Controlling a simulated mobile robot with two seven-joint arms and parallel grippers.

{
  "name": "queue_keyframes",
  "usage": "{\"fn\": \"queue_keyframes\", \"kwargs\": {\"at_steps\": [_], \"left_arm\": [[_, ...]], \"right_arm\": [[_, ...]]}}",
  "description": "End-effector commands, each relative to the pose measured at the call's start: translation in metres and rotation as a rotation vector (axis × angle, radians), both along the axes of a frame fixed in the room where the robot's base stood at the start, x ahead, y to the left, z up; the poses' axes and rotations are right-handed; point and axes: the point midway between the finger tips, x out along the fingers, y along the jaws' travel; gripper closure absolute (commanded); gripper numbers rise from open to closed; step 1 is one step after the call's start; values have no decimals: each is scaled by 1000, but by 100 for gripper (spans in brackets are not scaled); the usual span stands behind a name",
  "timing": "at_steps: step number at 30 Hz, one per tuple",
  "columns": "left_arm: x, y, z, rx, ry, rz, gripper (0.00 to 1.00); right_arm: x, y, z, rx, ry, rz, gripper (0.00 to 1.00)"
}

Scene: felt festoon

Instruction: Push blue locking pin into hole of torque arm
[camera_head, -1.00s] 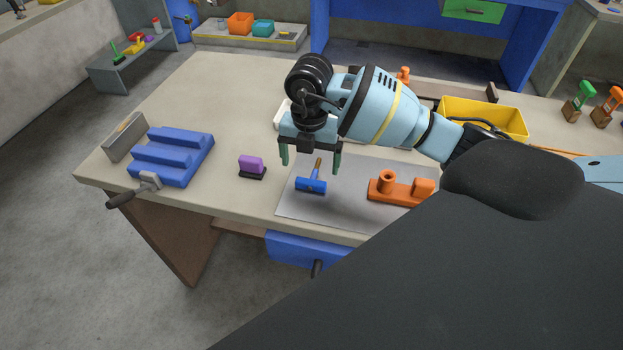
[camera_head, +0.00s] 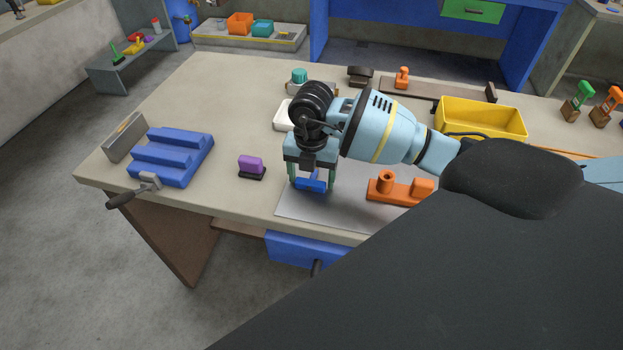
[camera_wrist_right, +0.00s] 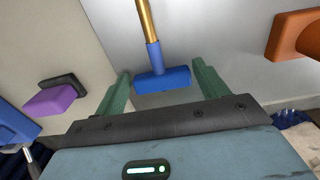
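The blue locking pin (camera_head: 311,185) has a blue crossbar handle and a brass shaft, and lies on the grey mat (camera_head: 350,213). The orange torque arm (camera_head: 398,191) lies to its right on the mat, with a round hollow boss at its left end. My right gripper (camera_head: 311,182) points down over the pin, open. In the right wrist view the pin's handle (camera_wrist_right: 162,80) is between the two green fingers (camera_wrist_right: 160,90), with gaps on both sides. The shaft points away from the gripper. My left gripper is not in view.
A purple block on a dark base (camera_head: 251,166) stands left of the mat. A blue ridged fixture (camera_head: 172,157) sits further left. A yellow bin (camera_head: 482,118) is at the back right. The left back of the table is clear.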

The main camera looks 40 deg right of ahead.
Motion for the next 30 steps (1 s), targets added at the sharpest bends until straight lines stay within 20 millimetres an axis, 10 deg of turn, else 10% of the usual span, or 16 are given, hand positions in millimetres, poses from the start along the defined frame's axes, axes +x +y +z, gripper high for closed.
{"fn": "queue_keyframes", "kwargs": {"at_steps": [7,30], "left_arm": [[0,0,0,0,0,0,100],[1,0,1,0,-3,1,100]], "right_arm": [[0,0,1,0,-1,0,59],[-22,-3,38,-3,0,1,59]]}}
